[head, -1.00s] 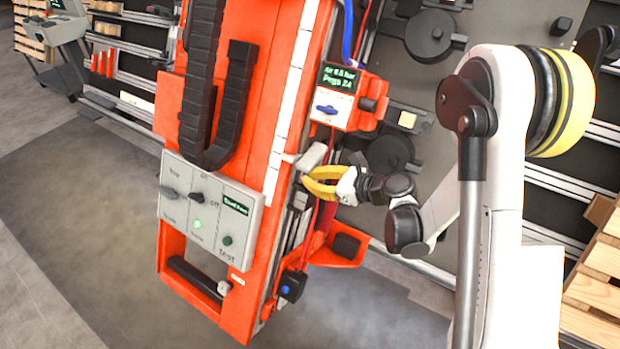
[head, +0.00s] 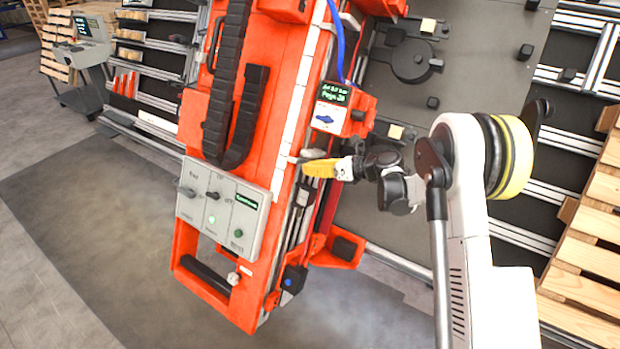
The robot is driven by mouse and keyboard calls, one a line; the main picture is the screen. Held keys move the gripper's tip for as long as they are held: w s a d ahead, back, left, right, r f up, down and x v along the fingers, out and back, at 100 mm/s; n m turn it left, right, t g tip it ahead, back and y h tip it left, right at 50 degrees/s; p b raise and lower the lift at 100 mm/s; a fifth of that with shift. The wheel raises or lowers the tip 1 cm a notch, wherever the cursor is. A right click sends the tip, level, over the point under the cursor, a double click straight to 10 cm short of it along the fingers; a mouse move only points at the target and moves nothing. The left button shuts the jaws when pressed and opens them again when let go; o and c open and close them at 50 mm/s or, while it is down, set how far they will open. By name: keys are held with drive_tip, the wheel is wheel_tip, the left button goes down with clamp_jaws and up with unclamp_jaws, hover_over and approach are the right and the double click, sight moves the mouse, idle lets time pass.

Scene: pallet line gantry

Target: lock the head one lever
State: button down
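The orange nailing head (head: 283,100) hangs tilted in the middle of the head view. A small grey lever (head: 313,154) sticks out of its right side, just below the blue-knobbed air box (head: 333,110). No label on the lever is readable, so I cannot tell its number. My gripper (head: 307,168), with yellow fingers, is at this right side, just below the lever. The fingers overlap in this view, so their gap is hidden. I cannot tell whether they touch the lever.
A grey control panel (head: 223,207) with knobs and a green light is on the head's lower front. A dark grey plate (head: 470,70) with round black parts stands behind my arm. Wooden pallets (head: 590,245) are at the right. Open floor (head: 90,240) lies at the left.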

drive_tip(key=shift+w+r, duration=0.35)
drive_tip(key=shift+r, duration=0.15)
drive_tip(key=shift+w+r, duration=0.1)
drive_tip(key=shift+r, duration=0.1)
drive_tip(key=shift+f, duration=0.1)
wheel_tip(320, 180, down, 4)
drive_tip(key=s+b, duration=0.2)
drive_tip(key=p+v, duration=0.3)
drive_tip(key=v, duration=0.6)
drive_tip(key=shift+w, duration=0.1)
